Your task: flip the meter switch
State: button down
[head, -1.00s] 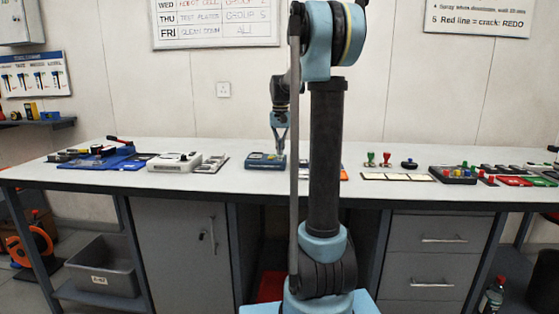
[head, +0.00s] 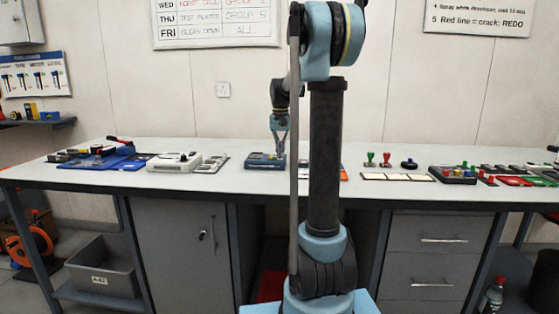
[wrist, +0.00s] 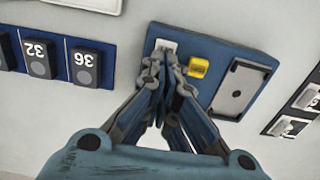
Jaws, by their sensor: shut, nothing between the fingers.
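The blue meter (head: 262,160) lies on the bench, left of my arm's column in the head view. In the wrist view the blue meter (wrist: 218,48) shows a small white switch part (wrist: 166,45) near one end, a yellow knob (wrist: 198,67) and a grey display window (wrist: 240,90). My gripper (wrist: 163,68) is shut and empty, with its fingertips over the meter, just beside the white part. The fingertips partly cover that area, and I cannot tell whether they touch it. In the head view my gripper (head: 279,154) is at the meter's right side.
A white device (head: 174,162) and a grey tray (head: 211,164) stand left of the meter. A blue strip with numbered dark blocks (wrist: 40,60) lies beside it in the wrist view. Stamps (head: 386,159) and a box of coloured buttons (head: 453,175) stand farther right.

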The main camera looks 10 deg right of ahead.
jog(key=shift+r, duration=3.5)
